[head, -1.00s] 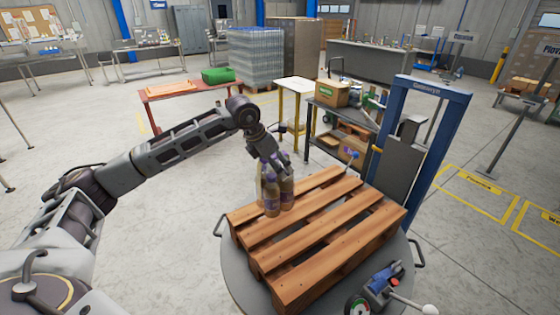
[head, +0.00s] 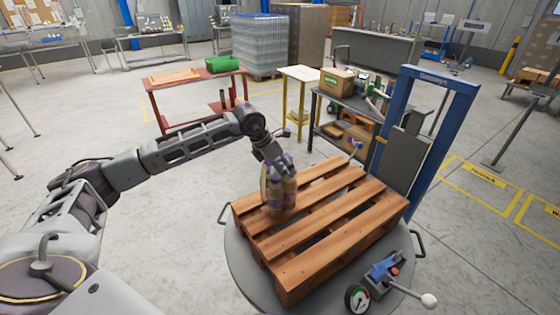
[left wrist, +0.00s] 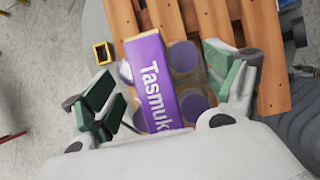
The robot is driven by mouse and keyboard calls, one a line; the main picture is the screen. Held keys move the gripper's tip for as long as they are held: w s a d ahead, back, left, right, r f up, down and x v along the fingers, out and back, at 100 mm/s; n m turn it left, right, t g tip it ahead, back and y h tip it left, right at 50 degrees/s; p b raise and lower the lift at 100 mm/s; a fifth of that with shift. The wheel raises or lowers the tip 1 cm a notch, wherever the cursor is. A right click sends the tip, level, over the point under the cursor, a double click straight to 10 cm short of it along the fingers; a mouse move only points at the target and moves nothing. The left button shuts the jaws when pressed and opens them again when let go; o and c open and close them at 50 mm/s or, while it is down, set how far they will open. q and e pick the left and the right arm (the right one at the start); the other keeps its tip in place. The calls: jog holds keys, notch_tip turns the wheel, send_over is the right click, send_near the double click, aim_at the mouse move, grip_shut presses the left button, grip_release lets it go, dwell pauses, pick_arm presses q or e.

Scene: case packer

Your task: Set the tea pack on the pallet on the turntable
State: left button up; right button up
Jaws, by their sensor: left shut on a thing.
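The tea pack (head: 277,196) is a group of amber bottles with purple caps and a purple "Tasmuk" band, which shows in the left wrist view (left wrist: 156,85). My left gripper (head: 276,162) is shut on it from above, with its green-padded fingers (left wrist: 168,95) on either side. The pack is upright over the left part of the wooden pallet (head: 325,238); I cannot tell whether its base touches the slats. The pallet lies on the round grey turntable (head: 238,262). My right gripper is not in view.
A blue mast (head: 443,120) stands behind the pallet's right side. A device with a gauge and lever (head: 380,285) sits at the turntable's front right. A cart with a cardboard box (head: 337,82) and a red table (head: 190,97) stand behind. Most of the pallet is bare.

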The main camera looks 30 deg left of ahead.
pick_arm(q)
jog(key=shift+f, duration=0.55)
jog(key=o, duration=1.4)
jog(key=shift+s+f, duration=0.1)
